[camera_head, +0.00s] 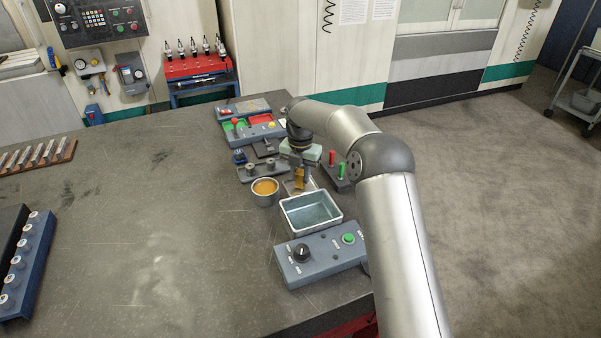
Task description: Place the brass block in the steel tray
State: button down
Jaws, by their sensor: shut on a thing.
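The brass block (299,178) is a small golden piece at the end of my gripper (300,171). My gripper points down and is shut on the block, just behind the steel tray. The steel tray (310,228) is a rectangular open pan with a pale rim and a bluish inside, and it looks empty. The block appears a little above the far side of the tray; its exact height is hard to tell. The fingers are small in this view and partly hidden.
A round cup with orange contents (265,192) stands left of the tray. A grey control box (322,257) with a knob and green button lies in front. Red and green pegs (332,158) stand to the right. The table's left middle (150,220) is clear.

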jog(key=shift+f, duration=0.15)
jog(key=shift+f, duration=0.1)
jog(key=c, duration=1.2)
grip_release()
jog(key=shift+o, duration=0.2)
